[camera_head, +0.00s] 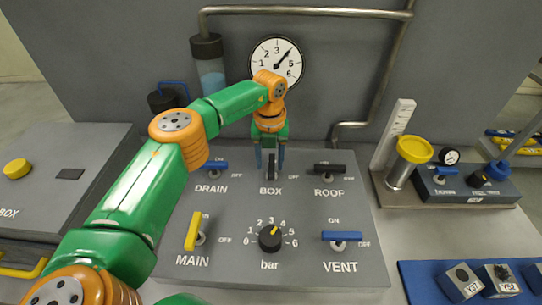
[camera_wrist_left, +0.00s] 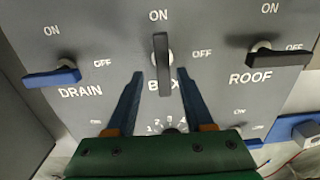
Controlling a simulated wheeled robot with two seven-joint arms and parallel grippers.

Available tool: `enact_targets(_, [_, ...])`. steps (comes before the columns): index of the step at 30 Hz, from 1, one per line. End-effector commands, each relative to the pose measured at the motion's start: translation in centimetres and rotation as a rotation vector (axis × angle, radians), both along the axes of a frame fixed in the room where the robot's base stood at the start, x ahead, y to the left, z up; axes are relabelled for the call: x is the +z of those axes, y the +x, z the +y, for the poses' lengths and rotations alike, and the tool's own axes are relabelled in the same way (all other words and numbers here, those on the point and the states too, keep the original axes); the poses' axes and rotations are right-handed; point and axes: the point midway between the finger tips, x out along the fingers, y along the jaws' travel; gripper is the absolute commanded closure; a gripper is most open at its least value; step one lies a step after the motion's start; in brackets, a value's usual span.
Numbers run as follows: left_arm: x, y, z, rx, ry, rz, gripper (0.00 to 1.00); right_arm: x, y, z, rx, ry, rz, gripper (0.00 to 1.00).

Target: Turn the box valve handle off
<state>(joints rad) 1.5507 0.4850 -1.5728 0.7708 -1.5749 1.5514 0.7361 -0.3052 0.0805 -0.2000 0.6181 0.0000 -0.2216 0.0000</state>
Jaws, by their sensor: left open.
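The box valve handle (camera_head: 271,168) is a dark lever above the BOX label on the grey panel (camera_head: 340,200). In the left wrist view the handle (camera_wrist_left: 161,62) stands in line with the ON mark, with OFF to its right. My left gripper (camera_head: 270,160) reaches down at it from above. In the left wrist view the blue fingers of the left gripper (camera_wrist_left: 160,76) are open, one on each side of the handle's lower end, with gaps visible. Contact is not seen. My right gripper is in neither view.
The blue drain handle (camera_head: 215,166) is left of the box handle, and the black roof handle (camera_head: 328,167) is right. The yellow main handle (camera_head: 193,231), bar knob (camera_head: 269,239) and blue vent handle (camera_head: 342,236) sit below. A gauge (camera_head: 276,62) hangs behind.

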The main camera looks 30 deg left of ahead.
Motion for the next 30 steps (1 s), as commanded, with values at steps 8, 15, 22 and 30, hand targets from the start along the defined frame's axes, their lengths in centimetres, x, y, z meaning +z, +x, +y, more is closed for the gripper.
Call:
enact_targets(8, [-0.45,0.02,0.0,0.0,0.0,-0.001,0.5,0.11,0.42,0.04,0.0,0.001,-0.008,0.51])
enact_targets(15, [-0.42,0.01,0.0,0.0,0.0,-0.001,1.0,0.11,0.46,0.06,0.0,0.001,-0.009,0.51])
enact_targets(22, [-0.4,0.02,0.01,-0.008,0.0,-0.001,1.0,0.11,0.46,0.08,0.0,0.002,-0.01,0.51])
enact_targets(30, [-0.39,0.05,0.01,-0.117,0.0,-0.001,1.0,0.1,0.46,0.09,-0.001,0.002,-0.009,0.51])
